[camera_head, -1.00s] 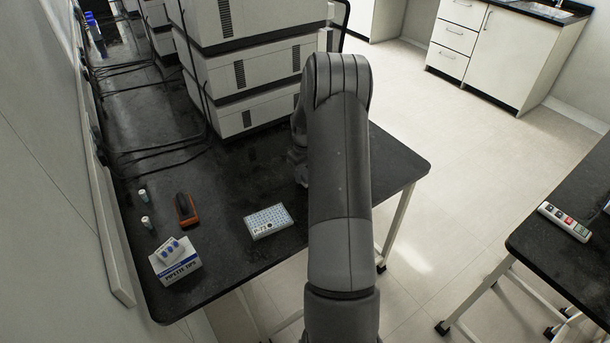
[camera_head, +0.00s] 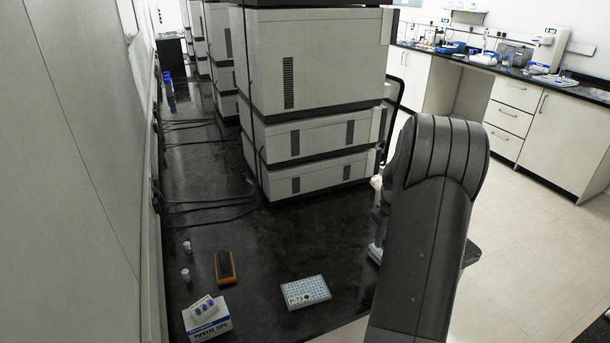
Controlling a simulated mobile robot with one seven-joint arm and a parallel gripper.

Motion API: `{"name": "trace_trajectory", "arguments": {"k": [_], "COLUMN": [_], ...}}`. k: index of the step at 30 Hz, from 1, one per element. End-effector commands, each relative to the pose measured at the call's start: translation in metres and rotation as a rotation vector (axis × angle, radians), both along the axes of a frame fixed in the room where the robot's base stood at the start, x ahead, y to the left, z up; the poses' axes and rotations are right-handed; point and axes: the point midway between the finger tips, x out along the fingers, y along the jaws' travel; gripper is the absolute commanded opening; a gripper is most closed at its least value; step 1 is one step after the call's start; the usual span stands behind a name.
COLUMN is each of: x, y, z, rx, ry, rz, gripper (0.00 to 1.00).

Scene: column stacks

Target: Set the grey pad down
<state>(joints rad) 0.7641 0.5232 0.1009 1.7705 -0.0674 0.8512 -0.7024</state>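My arm fills the right middle of the head view and hides most of what is behind it. Parts of my wrist show along its left edge, above the bench, with a small pale piece low down by the bench top. I cannot tell whether that piece is my gripper or something in it. I cannot make out a grey pad anywhere in the view; it may be hidden behind my arm.
On the black bench (camera_head: 258,305) are a white tube rack (camera_head: 305,292), a dark-topped orange block (camera_head: 224,267), a pipette tips box (camera_head: 208,324) and two small vials (camera_head: 186,260). Stacked instruments (camera_head: 310,120) stand behind. Bare bench lies between the rack and the stack.

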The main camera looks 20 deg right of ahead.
Motion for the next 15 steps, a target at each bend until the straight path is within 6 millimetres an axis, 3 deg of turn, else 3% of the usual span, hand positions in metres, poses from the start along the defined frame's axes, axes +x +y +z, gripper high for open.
{"name": "trace_trajectory", "arguments": {"k": [5, 8, 11, 15], "x": [0.000, 0.007, 0.022, 0.049], "y": [0.001, 0.011, 0.035, 0.086], "z": [0.000, -0.002, -0.006, -0.015], "rx": [0.000, 0.001, 0.001, 0.001], "ry": [0.000, 0.000, 0.001, 0.001], "rz": [0.001, 0.001, 0.002, -0.006], "gripper": [0.18, 0.18, 0.18, 0.18]}}
